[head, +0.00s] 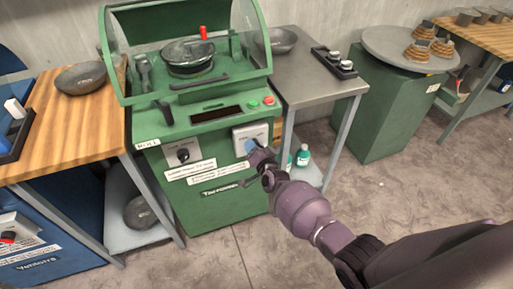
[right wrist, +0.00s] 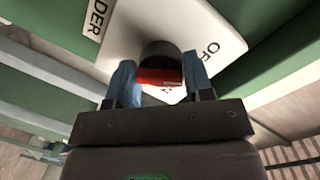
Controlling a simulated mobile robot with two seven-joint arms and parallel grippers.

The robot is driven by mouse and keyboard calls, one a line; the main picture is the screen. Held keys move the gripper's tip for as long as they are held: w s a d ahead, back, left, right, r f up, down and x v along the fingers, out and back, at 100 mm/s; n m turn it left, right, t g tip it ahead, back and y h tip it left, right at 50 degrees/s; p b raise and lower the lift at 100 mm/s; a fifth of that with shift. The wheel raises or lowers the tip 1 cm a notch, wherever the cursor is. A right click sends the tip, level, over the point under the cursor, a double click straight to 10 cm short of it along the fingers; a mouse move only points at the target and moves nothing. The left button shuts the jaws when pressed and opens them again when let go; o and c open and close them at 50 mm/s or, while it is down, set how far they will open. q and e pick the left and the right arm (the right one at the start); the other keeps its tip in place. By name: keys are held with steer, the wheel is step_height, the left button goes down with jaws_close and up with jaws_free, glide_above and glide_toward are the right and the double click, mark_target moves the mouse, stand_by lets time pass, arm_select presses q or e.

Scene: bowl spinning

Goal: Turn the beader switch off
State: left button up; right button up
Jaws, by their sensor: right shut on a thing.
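The beader switch is a dark round knob (right wrist: 158,52) with a red pointer (right wrist: 160,77) on a white plate (right wrist: 205,25). Part of "OFF" and the letters "DER" show near it. In the head view the white plate (head: 240,133) is on the right front of the green machine (head: 225,205). My right gripper (head: 252,147) covers the knob there. In the right wrist view my right gripper (right wrist: 159,82) has one blue fingertip on each side of the knob and is shut on it. My left gripper is not in view.
Another black knob (head: 182,155) is on the machine's left front. A wooden table (head: 60,125) stands left, a metal table (head: 305,88) right. Open floor lies in front.

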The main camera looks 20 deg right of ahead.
steer(key=shift+w+r+n+h, duration=0.1)
steer(key=shift+r+n+h, duration=0.2)
steer(key=shift+n, duration=0.5)
steer(key=shift+a+f+p, duration=0.1)
steer(key=shift+p, duration=0.2)
steer(key=shift+n, duration=0.3)
steer(key=o, duration=0.9)
steer(key=shift+c, duration=0.2)
steer(key=shift+f, duration=0.1)
